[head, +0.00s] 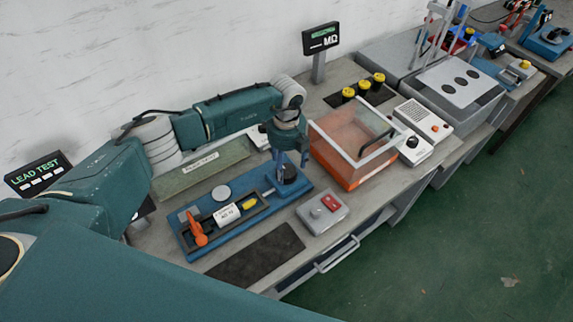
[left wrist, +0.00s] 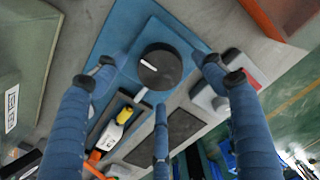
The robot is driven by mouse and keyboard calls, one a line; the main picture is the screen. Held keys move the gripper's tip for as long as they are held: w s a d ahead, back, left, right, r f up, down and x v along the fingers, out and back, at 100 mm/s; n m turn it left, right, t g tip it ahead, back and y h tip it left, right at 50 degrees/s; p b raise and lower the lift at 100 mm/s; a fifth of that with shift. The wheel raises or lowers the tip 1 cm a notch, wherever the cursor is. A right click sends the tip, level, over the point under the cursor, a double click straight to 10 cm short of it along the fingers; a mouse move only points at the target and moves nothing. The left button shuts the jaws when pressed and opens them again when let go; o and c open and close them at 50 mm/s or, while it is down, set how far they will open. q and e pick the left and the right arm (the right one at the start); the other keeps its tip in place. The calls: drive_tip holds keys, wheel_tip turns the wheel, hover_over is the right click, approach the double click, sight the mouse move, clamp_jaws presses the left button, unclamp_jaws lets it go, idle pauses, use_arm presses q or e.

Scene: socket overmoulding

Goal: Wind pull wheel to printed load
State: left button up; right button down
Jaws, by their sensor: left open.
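The pull wheel is a dark round knob (head: 288,173) at the right end of a blue tester base (head: 207,248). In the left wrist view the wheel (left wrist: 160,68) has a white mark on its top. My left gripper (head: 291,157) is open above the wheel and partly hides it. In the left wrist view its fingers (left wrist: 154,70) are spread around the wheel, with no clear contact. A white printed label (head: 227,213) lies on the tester; its text is too small to read surely. The tester also carries an orange lever (head: 197,229) and a yellow piece (head: 221,203).
A clear-walled orange box (head: 350,170) stands close to the right of the wheel. A grey box with a red button (head: 323,208) sits in front of it. A dark mat (head: 255,256) lies at the bench front. A "LEAD TEST" sign (head: 38,172) stands at left.

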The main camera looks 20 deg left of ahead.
use_arm(q)
wheel_tip(320, 180, down, 2)
drive_tip(key=shift+f, duration=0.15)
drive_tip(key=c, duration=1.2)
drive_tip(key=shift+o, duration=0.2)
drive_tip(key=shift+f+m+b, duration=0.15)
drive_tip(key=shift+m+b, duration=0.15)
drive_tip(key=shift+m, duration=0.1)
drive_tip(key=shift+w+f+m+b, duration=0.1)
drive_tip(key=shift+m+b, duration=0.9)
drive_tip(key=shift+b, duration=0.1)
drive_tip(key=m+b, duration=1.2)
drive_tip(key=b, duration=0.1)
drive_tip(key=shift+m, duration=0.3)
drive_tip(key=m+b, duration=0.2)
drive_tip(key=m, duration=0.1)
drive_tip(key=shift+m+b, duration=0.3)
drive_tip(key=shift+b, duration=0.1)
drive_tip(key=shift+r+m+b, duration=0.15)
drive_tip(key=shift+m+b, duration=0.45)
drive_tip(key=shift+m, duration=0.35)
drive_tip(key=shift+r+m+b, duration=0.1)
drive_tip(key=shift+m+b, duration=0.45)
drive_tip(key=shift+m, duration=0.4)
use_arm(e)
wheel_tip(320, 180, down, 21)
drive_tip(key=w, duration=0.1)
drive_tip(key=shift+w+r, duration=0.2)
drive_tip(key=shift+w, duration=0.2)
drive_tip(key=shift+d, duration=0.1)
